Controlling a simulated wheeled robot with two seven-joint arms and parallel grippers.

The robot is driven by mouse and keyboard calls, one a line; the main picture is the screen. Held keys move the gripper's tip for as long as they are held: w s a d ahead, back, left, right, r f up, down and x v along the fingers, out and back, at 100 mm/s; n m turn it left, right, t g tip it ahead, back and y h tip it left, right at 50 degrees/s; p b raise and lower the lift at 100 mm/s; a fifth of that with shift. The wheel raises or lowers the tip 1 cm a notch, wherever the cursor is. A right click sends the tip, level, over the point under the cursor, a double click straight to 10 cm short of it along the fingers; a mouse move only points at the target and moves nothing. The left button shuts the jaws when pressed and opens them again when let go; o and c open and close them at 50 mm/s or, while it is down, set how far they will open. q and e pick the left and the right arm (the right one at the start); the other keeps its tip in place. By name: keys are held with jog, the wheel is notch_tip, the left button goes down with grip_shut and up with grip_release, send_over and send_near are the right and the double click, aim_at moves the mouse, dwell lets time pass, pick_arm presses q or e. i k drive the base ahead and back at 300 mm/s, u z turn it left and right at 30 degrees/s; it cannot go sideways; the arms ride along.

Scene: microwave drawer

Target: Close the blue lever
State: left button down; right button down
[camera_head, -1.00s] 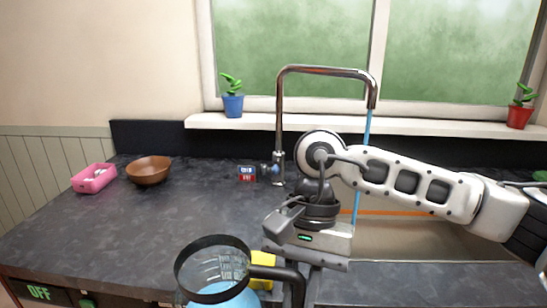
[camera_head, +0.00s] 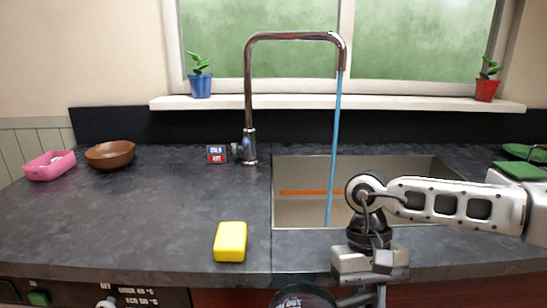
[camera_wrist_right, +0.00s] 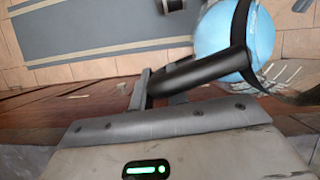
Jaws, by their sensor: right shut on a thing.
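The chrome tap (camera_head: 249,95) stands behind the sink, and a blue stream of water (camera_head: 336,140) runs from its spout into the sink. A small lever-like part (camera_head: 236,150) sticks out left of the tap's base, beside a blue and red label (camera_head: 216,154); I cannot make out a blue colour on the lever. My right gripper (camera_head: 366,298) is low in front of the counter, right of and well below the tap. It is shut on the black handle (camera_wrist_right: 205,72) of a jug (camera_head: 300,298) holding blue liquid. My left gripper is not in view.
A yellow sponge (camera_head: 230,242) lies on the counter, left of the sink (camera_head: 300,172). A brown bowl (camera_head: 110,155) and a pink tray (camera_head: 49,166) stand at the far left. Plants (camera_head: 200,80) (camera_head: 488,82) stand on the windowsill. The counter left of the tap is mostly clear.

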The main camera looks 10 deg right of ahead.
aim_at(245, 142)
jog(key=z, duration=1.8)
jog(key=k, duration=0.4)
jog(key=u, duration=0.65)
